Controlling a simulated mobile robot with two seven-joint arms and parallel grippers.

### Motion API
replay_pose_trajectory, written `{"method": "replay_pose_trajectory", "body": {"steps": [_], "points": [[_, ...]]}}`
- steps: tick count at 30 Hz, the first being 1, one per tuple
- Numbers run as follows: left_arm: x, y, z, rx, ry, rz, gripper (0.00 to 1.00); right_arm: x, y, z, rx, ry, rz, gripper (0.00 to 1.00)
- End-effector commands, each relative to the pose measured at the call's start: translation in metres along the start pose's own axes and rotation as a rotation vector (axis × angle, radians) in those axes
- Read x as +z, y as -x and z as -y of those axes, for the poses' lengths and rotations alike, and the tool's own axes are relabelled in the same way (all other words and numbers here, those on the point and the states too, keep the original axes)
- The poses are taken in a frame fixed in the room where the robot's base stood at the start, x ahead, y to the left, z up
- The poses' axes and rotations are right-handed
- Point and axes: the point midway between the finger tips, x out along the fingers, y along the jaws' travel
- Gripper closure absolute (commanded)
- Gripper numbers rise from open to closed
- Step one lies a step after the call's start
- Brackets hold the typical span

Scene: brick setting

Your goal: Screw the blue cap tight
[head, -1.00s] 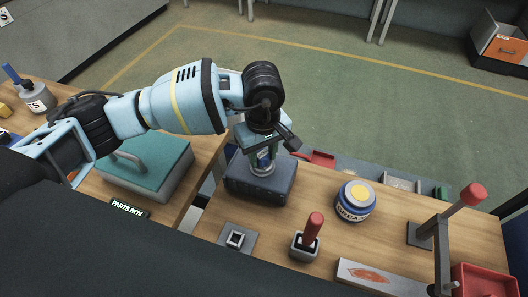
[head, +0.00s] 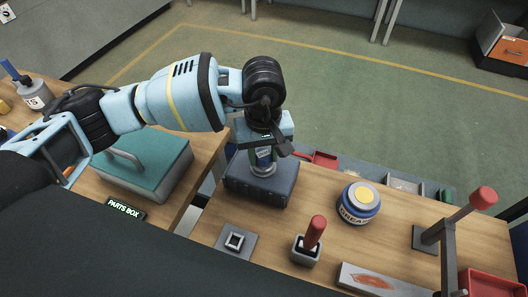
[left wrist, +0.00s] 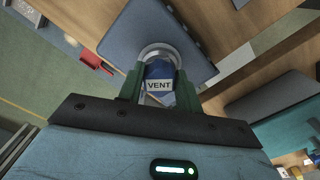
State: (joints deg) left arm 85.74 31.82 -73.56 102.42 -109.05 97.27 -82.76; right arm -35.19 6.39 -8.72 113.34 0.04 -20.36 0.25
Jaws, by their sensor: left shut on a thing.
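The blue cap (left wrist: 159,72) shows in the left wrist view with a white label reading "VENT". It sits over a pale metal ring (left wrist: 160,50) on a dark blue block (left wrist: 122,37). My left gripper (left wrist: 159,90) is shut on the cap, with one green finger on each side. In the head view my left gripper (head: 264,154) points down over the block (head: 262,187), and the ring (head: 263,170) shows beneath it. The cap is mostly hidden there by the fingers. How tight the thread is cannot be seen. My right gripper is in neither view.
A grease tin (head: 358,203), a red-handled tool in a holder (head: 308,246), a small square fitting (head: 235,241) and a red-knobbed lever (head: 482,198) stand on the bench (head: 408,246). A teal-topped parts box (head: 150,160) stands to the left.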

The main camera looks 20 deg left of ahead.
Motion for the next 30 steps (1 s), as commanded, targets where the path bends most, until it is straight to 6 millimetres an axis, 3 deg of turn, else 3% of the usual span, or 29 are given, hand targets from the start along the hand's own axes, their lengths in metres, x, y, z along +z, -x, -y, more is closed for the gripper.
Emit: {"method": "replay_pose_trajectory", "body": {"steps": [30], "points": [[-0.001,-0.002,0.002,0.0,-0.444,0.001,0.93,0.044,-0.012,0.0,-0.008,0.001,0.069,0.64]]}}
